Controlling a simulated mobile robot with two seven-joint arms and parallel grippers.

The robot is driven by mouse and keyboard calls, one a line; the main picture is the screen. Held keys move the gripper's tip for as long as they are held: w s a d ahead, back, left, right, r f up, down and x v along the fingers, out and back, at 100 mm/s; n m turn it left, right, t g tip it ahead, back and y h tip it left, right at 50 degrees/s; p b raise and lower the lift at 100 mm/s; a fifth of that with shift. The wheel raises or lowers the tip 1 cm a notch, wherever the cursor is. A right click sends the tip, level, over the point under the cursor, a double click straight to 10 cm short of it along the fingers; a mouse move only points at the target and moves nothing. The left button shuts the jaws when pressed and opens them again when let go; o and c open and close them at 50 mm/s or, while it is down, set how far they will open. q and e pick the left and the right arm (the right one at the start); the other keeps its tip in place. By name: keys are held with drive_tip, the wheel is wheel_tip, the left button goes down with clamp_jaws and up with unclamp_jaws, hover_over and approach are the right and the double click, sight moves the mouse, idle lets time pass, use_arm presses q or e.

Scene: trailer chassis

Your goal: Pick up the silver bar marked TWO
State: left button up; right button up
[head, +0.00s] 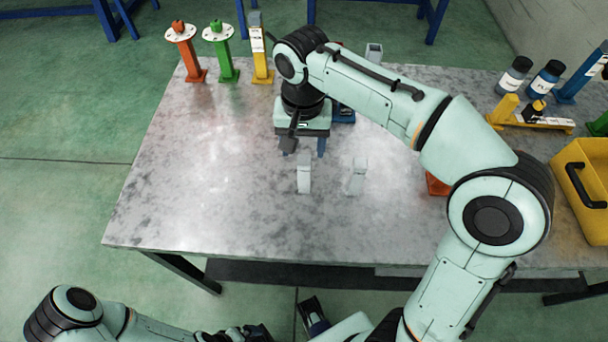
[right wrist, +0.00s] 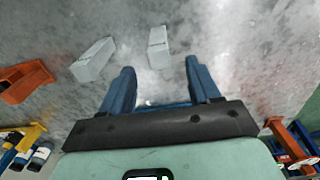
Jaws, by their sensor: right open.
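Two small silver bars stand on the metal table: one (head: 304,172) just in front of my right gripper, the other (head: 356,177) to its right. No marking is readable on either, so I cannot tell which is TWO. My right gripper (head: 301,149) is open and empty, with its blue fingers pointing down at the table. In the right wrist view, the nearer bar (right wrist: 158,48) lies ahead of the gap between the fingertips (right wrist: 160,72), apart from them. The other bar (right wrist: 94,60) is to the left. My left arm is at the bottom left; its jaws are unclear.
Orange (head: 186,52), green (head: 222,52) and yellow (head: 260,55) posts stand at the back left. Bottles (head: 514,75), a yellow stand (head: 530,118) and a yellow toolbox (head: 590,190) are at the right. An orange part (head: 436,185) is partly behind my arm. The left table area is clear.

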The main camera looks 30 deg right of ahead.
sight(305, 159)
drive_tip(key=shift+w+d+f+b, duration=0.15)
drive_tip(key=shift+f+b, duration=0.15)
drive_tip(key=shift+f, duration=1.3)
drive_tip(key=shift+d+f+b, duration=0.1)
drive_tip(key=shift+f+b, duration=0.15)
drive_tip(key=shift+f, duration=1.3)
clamp_jaws()
